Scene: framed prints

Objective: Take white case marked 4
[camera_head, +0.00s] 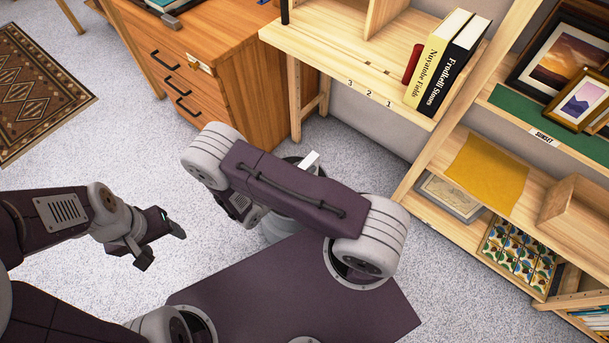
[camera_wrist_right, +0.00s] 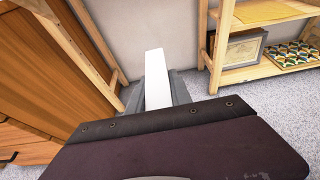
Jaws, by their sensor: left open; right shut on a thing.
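A plain white case (camera_wrist_right: 157,80) stands out between the grey fingers of my right gripper (camera_wrist_right: 158,98) in the right wrist view, and the gripper is shut on it. No number can be read on its visible face. In the head view a small part of the white case (camera_head: 310,161) shows behind my right arm, which hides most of the right gripper. The case is held above the floor, in front of the wooden shelf. My left gripper (camera_head: 163,246) is open and empty over the carpet at the left.
A light wooden shelf (camera_head: 330,50) marked 3, 2, 1 holds two books (camera_head: 450,62) and a red item. A rack at right holds framed prints (camera_head: 565,58), a yellow cloth (camera_head: 487,172) and tiles (camera_head: 517,255). A drawer desk (camera_head: 215,60) stands at back left.

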